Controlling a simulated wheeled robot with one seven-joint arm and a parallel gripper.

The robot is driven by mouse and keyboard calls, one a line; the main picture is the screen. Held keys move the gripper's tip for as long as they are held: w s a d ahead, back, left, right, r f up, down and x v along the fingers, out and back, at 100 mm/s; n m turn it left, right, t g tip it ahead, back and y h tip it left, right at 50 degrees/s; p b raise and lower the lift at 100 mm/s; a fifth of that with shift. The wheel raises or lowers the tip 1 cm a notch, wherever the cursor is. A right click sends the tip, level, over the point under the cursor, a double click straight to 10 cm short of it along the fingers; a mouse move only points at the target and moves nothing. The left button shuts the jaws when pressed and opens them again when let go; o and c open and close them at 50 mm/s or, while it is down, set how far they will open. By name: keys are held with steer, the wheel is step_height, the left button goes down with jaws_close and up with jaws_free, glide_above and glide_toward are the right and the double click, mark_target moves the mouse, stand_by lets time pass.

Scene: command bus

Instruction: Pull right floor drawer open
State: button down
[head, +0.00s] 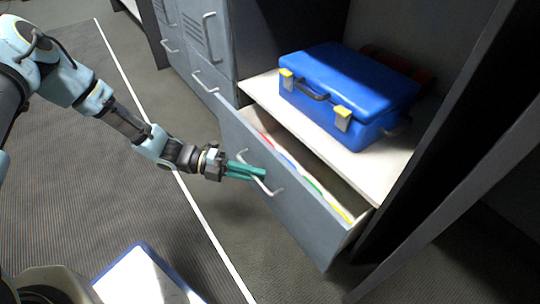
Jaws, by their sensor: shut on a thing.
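The floor drawer (310,222) is grey and stands partly pulled out below a pale shelf. Coloured edges of things, red, blue, green and yellow, show inside it along the front. Its pale bar handle (272,190) is on the front face. My gripper (258,173) reaches in from the left with teal fingers at the handle. It is shut on the handle. The exact contact is small in the picture.
A blue case (346,92) with yellow latches sits on the shelf (268,92) above the drawer. Grey lockers (200,45) with handles stand to the left. A blue-edged white panel (145,280) is at the bottom left. The floor left of the drawer front is clear.

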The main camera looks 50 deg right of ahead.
steer(key=w+a+p, duration=0.3)
steer(key=a, duration=0.7)
steer(key=w+a+p, duration=0.3)
steer(key=a, duration=0.7)
steer(key=shift+w+a+p, duration=0.25)
steer(key=shift+p, duration=0.15)
steer(key=c, duration=0.9)
jaws_free()
steer(key=p+v, duration=0.1)
steer(key=v, duration=0.9)
steer(key=shift+w+a+p, duration=0.15)
steer(key=shift+w+p, duration=0.15)
steer(key=shift+w, duration=0.1)
